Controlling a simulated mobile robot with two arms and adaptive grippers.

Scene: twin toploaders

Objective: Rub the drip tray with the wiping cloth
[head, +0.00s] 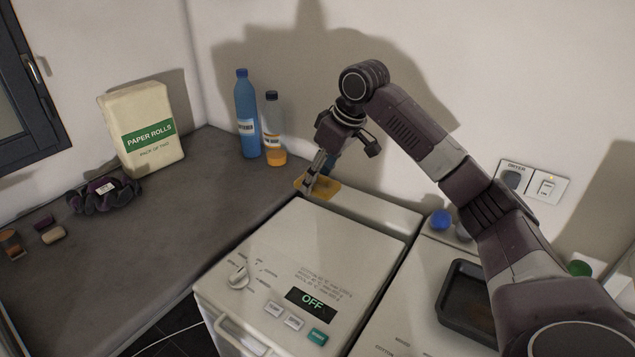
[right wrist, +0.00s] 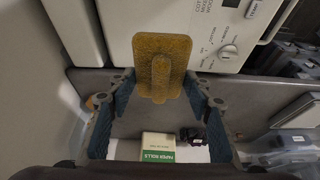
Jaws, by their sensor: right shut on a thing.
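The wiping cloth (head: 325,192) is a flat yellow-orange piece at the back left corner of the left toploader. In the right wrist view the cloth (right wrist: 177,47) shows a raised ridge down its middle. My right gripper (head: 313,188) is shut on the cloth; its fingers (right wrist: 160,88) show on both sides of the ridge. I cannot tell whether the cloth touches the surface below it. The drip tray (head: 447,313), a dark shallow tray with a raised rim, sits on the right toploader, partly hidden by my right arm. My left gripper is out of view.
The left toploader (head: 270,255) has a knob and a display reading OFF. A blue bottle (head: 247,115) and an orange-filled bottle (head: 274,130) stand close left of the gripper. Paper rolls (head: 143,130) and a dark scrunched item (head: 105,196) are on the grey counter (head: 130,255). A blue round object (head: 441,219) is behind the tray.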

